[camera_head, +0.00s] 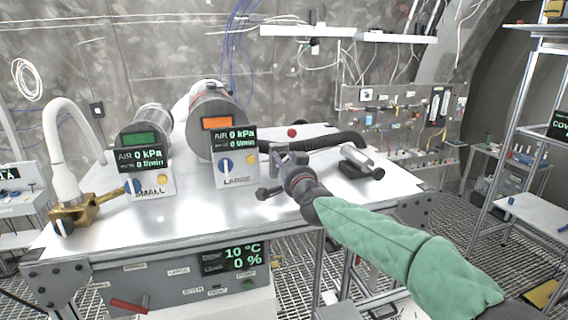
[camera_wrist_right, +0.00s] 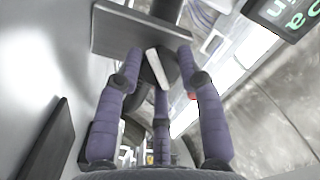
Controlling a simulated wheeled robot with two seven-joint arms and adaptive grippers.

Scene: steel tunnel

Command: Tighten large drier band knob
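The large drier (camera_head: 213,112) is a grey cylinder with an orange display, standing at the back middle of the bench. Its control panel (camera_head: 235,170) is in front, with a blue dial. My right gripper (camera_head: 283,172) is just right of this panel, above the bench. In the right wrist view my right gripper (camera_wrist_right: 160,62) has three purple-grey fingers spread apart. A dark round knob (camera_wrist_right: 172,68) with a white bar across it lies between their tips, in front of a dark plate (camera_wrist_right: 120,30). I cannot tell whether the fingers touch the knob. My left gripper is not in view.
The small drier (camera_head: 140,132) and its panel (camera_head: 150,180) stand left on the bench (camera_head: 200,215). A white hose (camera_head: 62,140) with a brass fitting (camera_head: 82,210) is at far left. A black corrugated hose (camera_head: 335,140) and a grey cylindrical fitting (camera_head: 358,160) lie right of my gripper.

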